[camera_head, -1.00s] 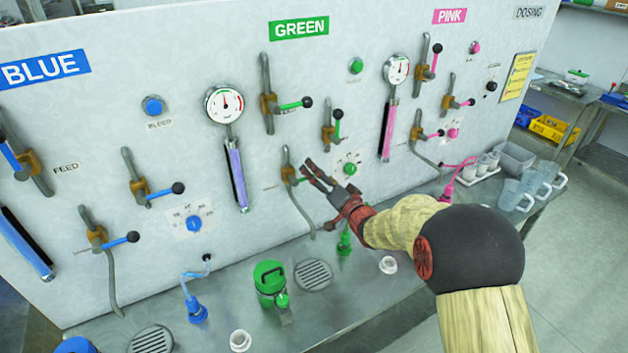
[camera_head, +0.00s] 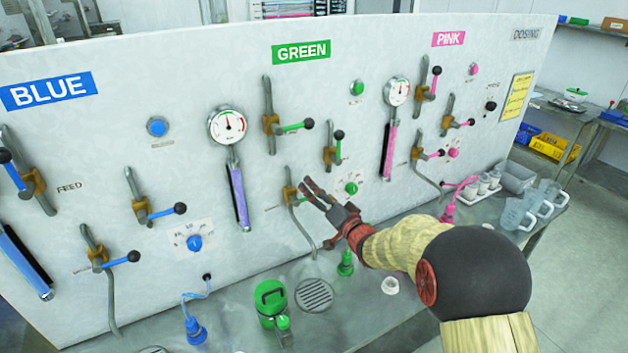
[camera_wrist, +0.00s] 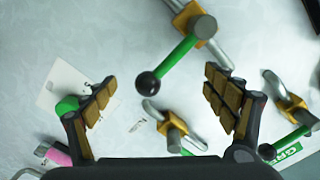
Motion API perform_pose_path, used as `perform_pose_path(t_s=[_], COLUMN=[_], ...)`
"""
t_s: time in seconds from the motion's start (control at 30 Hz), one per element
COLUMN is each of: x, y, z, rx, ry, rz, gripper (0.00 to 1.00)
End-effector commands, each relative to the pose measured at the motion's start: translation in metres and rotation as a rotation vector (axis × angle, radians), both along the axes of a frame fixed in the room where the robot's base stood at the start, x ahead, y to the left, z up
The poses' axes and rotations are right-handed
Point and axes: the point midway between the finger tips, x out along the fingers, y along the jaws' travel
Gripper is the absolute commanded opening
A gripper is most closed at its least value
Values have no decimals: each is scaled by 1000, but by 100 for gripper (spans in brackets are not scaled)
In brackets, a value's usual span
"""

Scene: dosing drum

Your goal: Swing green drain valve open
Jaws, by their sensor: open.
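The green drain valve (camera_head: 290,196) is the lowest valve under the GREEN sign, with an orange-brown body and a grey spout pipe curving down. In the wrist view its body (camera_wrist: 193,18) is at the top. Its green lever (camera_wrist: 176,62) slants down-left to a black ball (camera_wrist: 147,85). My gripper (camera_head: 312,189) is at the panel just right of this valve and hides most of the lever in the head view. In the wrist view my open gripper (camera_wrist: 160,87) has the ball between its fingers in the picture; I cannot tell whether they touch it.
Another green-lever valve (camera_head: 330,150) and a green knob (camera_head: 351,188) sit close to my gripper. A higher green valve (camera_head: 272,124) and a gauge (camera_head: 228,124) are further up. Below, a green-lidded container (camera_head: 271,298) and a round drain grate (camera_head: 314,294) are on the bench.

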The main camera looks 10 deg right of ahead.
Motion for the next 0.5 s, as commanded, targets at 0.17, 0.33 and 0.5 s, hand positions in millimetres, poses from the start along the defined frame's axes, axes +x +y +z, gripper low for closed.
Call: perform_pose_path(t_s=[0.17,0.33,0.5], x=[0,-1,-1], y=[2,3,4], z=[14,20,23], rx=[0,0,0], ry=[-2,0,0], rz=[1,0,0], gripper=[85,85,85])
